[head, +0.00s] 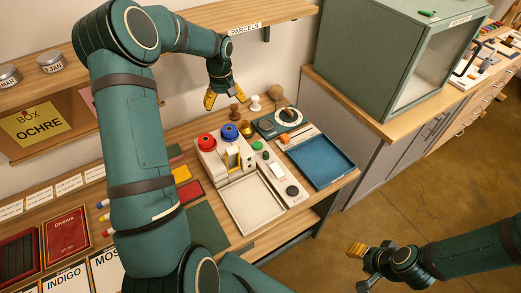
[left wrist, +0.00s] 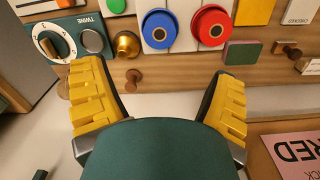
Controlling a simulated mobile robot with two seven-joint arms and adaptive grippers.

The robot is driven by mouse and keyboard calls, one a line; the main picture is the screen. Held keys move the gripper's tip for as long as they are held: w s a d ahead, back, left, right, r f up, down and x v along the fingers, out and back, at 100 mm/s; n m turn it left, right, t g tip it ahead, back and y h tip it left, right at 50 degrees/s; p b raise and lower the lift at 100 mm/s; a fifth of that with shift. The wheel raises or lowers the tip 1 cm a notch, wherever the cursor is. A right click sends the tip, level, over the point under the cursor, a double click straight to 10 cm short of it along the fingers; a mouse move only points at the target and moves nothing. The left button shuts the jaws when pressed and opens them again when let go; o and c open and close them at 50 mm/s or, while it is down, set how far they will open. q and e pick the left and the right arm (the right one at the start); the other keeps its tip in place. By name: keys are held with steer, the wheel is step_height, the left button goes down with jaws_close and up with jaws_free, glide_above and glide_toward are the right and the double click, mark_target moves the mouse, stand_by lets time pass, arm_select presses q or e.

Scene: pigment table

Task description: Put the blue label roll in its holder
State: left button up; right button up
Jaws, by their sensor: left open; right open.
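The blue roll (head: 229,131) sits beside a red roll (head: 207,142) on top of a white dispenser (head: 210,165). In the left wrist view the blue roll (left wrist: 159,30) shows as a blue disc with a grey centre, left of the red one (left wrist: 211,26). I cannot tell which part is its holder. My left gripper (head: 226,98) is open and empty above the back of the table, apart from the blue roll. Its yellow fingers (left wrist: 160,85) are spread in the wrist view. My right gripper (head: 358,266) is open, out over the floor.
A twine unit (head: 270,128), a brass knob (head: 247,128) and wooden pegs (head: 235,112) stand near the dispenser. A white tray (head: 257,205) and a blue tray (head: 320,160) lie in front and to the right. A green cabinet (head: 375,60) stands at the back right.

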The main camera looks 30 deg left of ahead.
arm_select(q)
steer(key=s+d+f+m+h, duration=0.15)
steer(key=d+f, duration=0.25)
steer(key=d, duration=0.4)
steer(key=s+d+f+m+t+h, duration=0.1)
steer(key=d+f+m, duration=0.1)
steer(key=d+f, duration=0.35)
steer(key=s+d+f+m+h, duration=0.1)
steer(key=d+f, duration=0.2)
steer(key=d, duration=0.7)
steer(key=s+d+f+m+t, duration=0.1)
steer(key=s+d+f+m, duration=0.2)
steer(key=s+d, duration=0.8)
steer(key=s+f, duration=0.1)
steer(key=s, duration=0.2)
steer(key=shift+d+f, duration=0.2)
steer(key=shift+f, duration=0.05)
